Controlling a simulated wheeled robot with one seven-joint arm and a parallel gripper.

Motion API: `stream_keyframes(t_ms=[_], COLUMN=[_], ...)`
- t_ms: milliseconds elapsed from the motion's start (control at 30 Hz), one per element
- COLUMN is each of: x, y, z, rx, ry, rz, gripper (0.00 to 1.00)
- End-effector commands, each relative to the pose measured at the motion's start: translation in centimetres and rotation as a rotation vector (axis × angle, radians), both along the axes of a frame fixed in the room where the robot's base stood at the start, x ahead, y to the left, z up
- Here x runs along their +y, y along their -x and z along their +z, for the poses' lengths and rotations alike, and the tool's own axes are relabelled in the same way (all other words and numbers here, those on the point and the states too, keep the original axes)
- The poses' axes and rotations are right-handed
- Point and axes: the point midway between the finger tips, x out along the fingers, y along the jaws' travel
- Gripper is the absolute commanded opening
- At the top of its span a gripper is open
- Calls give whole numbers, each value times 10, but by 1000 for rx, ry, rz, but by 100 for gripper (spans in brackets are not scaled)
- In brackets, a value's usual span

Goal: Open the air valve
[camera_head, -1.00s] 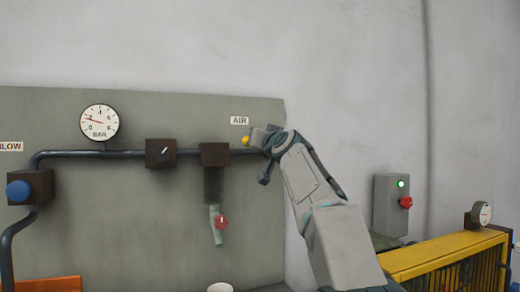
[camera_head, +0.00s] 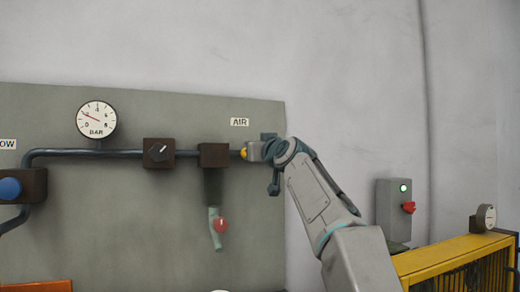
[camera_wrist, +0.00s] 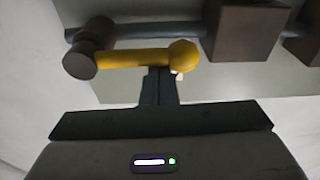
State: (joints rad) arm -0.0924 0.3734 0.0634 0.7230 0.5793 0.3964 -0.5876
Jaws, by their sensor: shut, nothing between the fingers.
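The air valve has a yellow lever handle (camera_wrist: 130,58) with a rounded knob end, joined to a dark brown valve body (camera_wrist: 90,45) in the wrist view. In the head view only the yellow knob (camera_head: 244,153) shows, just under the AIR label (camera_head: 239,122); my arm hides the rest. My gripper (camera_wrist: 160,72) is shut and empty. Its fingertips are right at the lever near the knob end; I cannot tell whether they touch. In the head view my gripper (camera_head: 255,151) is at the right end of the pipe.
A grey pipe (camera_head: 90,153) runs along the panel (camera_head: 130,110) with a dial gauge (camera_head: 96,119), a regulator block (camera_head: 159,153) and a filter block (camera_head: 213,155). A blue knob (camera_head: 10,188) is at left. A control box (camera_head: 393,205) and yellow guard (camera_head: 445,255) stand at right.

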Motion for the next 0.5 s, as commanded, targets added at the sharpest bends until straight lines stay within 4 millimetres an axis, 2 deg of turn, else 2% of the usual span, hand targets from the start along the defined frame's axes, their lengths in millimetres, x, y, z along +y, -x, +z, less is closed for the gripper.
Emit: stream_keyframes(t_ms=[267, 500], x=[-2, 0], y=[0, -3], z=[4, 26], rx=[0, 1], ry=[0, 1], rz=[-2, -2], gripper=[0, 0])
